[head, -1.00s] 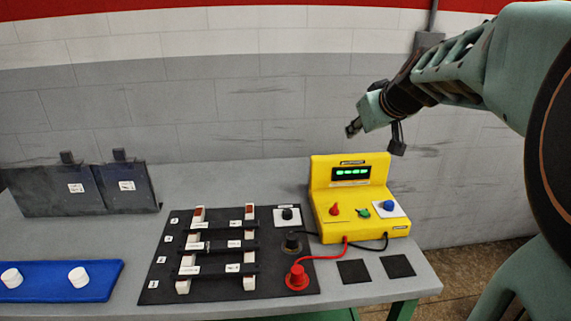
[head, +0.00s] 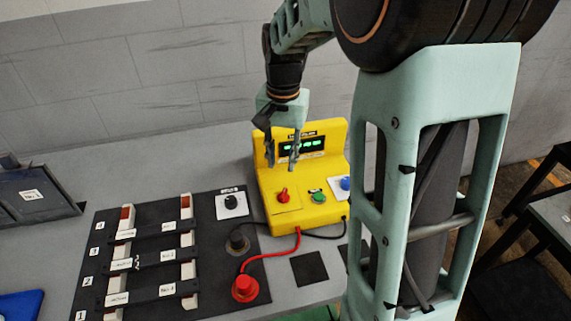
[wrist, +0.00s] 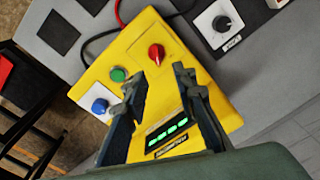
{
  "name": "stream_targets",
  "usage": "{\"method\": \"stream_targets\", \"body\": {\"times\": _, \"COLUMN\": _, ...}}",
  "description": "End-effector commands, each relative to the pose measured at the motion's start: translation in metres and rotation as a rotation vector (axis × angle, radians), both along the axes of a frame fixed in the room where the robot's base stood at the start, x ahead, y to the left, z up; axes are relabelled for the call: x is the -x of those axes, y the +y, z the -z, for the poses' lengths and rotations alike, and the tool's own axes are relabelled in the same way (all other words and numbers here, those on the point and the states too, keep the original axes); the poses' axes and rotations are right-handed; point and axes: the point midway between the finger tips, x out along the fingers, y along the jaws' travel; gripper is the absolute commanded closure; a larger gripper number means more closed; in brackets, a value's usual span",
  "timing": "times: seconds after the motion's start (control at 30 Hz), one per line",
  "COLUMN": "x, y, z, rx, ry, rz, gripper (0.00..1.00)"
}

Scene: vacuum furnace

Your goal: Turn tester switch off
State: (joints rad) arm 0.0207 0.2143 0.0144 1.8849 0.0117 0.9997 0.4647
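The yellow tester (head: 300,190) stands on the grey table with its green display (head: 303,144) lit. Its red switch knob (head: 283,195) is on the left of the sloped front; it also shows in the wrist view (wrist: 156,54). My gripper (head: 281,165) is open and empty, pointing down over the tester in front of the display. In the wrist view its fingers (wrist: 158,88) are spread, with the red knob just beyond their tips.
A black board (head: 150,262) with white rails and black bars lies left of the tester. A black knob (head: 231,203), a red plug (head: 245,288) and red and black cables are near the tester. Dark square pads (head: 310,268) lie in front of it.

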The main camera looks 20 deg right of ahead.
Motion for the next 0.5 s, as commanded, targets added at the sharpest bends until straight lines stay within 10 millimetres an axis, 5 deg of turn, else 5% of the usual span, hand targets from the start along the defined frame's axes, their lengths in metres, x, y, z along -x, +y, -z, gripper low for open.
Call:
{"method": "stream_targets", "body": {"times": 0.27, "x": 0.010, "y": 0.003, "z": 0.015, "rx": 0.012, "ry": 0.048, "rz": 0.047, "gripper": 0.75}}
{"method": "stream_targets", "body": {"times": 0.5, "x": 0.010, "y": 0.003, "z": 0.058, "rx": 0.012, "ry": 0.050, "rz": 0.046, "gripper": 0.75}}
